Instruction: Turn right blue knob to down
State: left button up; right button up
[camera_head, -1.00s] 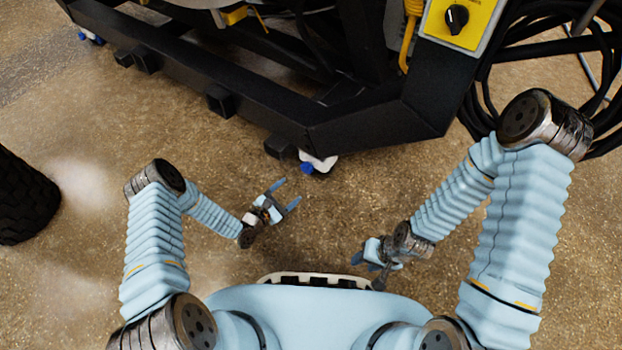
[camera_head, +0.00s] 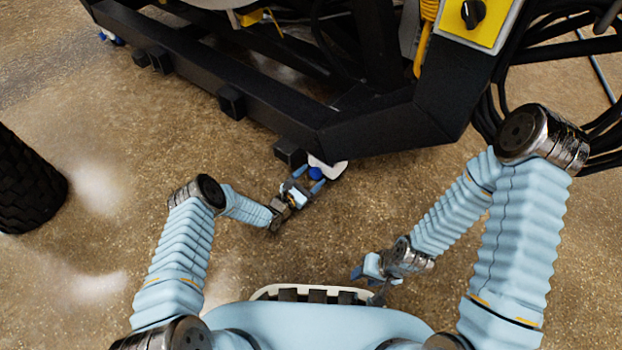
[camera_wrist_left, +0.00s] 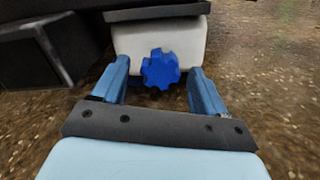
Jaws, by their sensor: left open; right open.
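The blue knob (camera_wrist_left: 160,70) has a scalloped rim and sits on the front of a white block (camera_wrist_left: 160,38) under the black frame. In the left wrist view it appears between the two fingers of my open left gripper (camera_wrist_left: 158,86), slightly beyond the tips; contact cannot be told. In the head view the blue knob (camera_head: 316,173) shows close to the fingertips of my left gripper (camera_head: 306,180). My right gripper (camera_head: 366,270) is open and empty, low over the floor near my body, away from the knob.
The black machine frame (camera_head: 390,128) runs just behind the knob, with a black square stub (camera_head: 290,151) to its left. A yellow panel with a black switch (camera_head: 473,14) is above right. Black cables lie at the right. A black tyre (camera_head: 28,185) stands left. The floor between is clear.

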pick_arm(q)
jog(key=shift+w+d, duration=0.15)
jog(key=shift+c, duration=0.3)
jog(key=c, duration=1)
jog(key=shift+m, duration=3.4)
jog(key=shift+f, duration=0.1)
